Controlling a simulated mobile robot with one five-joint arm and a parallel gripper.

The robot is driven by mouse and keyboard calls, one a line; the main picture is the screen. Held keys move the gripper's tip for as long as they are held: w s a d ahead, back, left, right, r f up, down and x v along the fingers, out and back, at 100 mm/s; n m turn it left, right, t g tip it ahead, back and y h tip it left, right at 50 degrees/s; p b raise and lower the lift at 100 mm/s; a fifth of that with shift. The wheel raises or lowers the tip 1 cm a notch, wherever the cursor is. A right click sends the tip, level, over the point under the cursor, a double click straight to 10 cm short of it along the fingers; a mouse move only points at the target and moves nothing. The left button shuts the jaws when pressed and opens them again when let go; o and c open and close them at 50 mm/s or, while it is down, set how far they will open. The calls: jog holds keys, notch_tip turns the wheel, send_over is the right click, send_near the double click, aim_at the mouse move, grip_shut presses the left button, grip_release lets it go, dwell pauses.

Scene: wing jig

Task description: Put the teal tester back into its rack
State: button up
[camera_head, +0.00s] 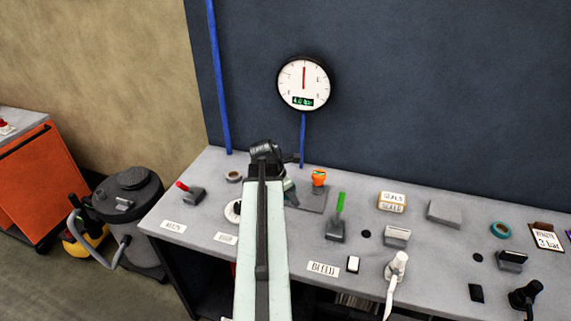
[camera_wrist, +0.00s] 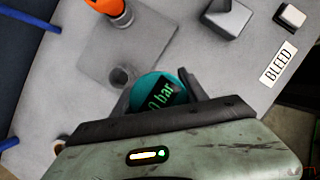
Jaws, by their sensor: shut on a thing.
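The teal tester (camera_wrist: 147,90) sits between the two fingers of my gripper (camera_wrist: 157,92), which is shut on it. Its dark display with green "bar" text faces the wrist camera. In the head view a bit of teal (camera_head: 289,184) shows beside the end of my arm. A grey plate that looks like the rack (camera_wrist: 128,46) lies on the bench, with a round grey socket (camera_wrist: 121,76) whose top looks empty. An orange-topped piece (camera_wrist: 108,7) stands at the plate's far part. The tester appears just beside the socket; its height above the plate I cannot tell.
A green-handled lever (camera_head: 338,218) stands right of the plate (camera_head: 313,200). A red-handled lever (camera_head: 190,192) is at the left. The BLEED label (camera_head: 323,268) is near the front edge. A round gauge (camera_head: 303,83) hangs on the wall behind.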

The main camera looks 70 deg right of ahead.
jog(key=w+d+r+p, duration=0.3)
jog(key=d+r+p, duration=0.25)
jog(key=d, duration=0.35)
jog(key=f+b, duration=0.4)
jog(key=b, duration=0.1)
jog(key=f+b, duration=0.3)
jog(key=shift+w+a, duration=0.15)
jog(key=shift+a, duration=0.15)
jog(key=shift+f+b, duration=0.25)
jog(key=shift+b, duration=0.15)
jog(key=shift+f+b, duration=0.5)
jog(key=shift+f+b, duration=1.15)
jog(key=o, duration=1.5)
jog(key=shift+o, duration=0.2)
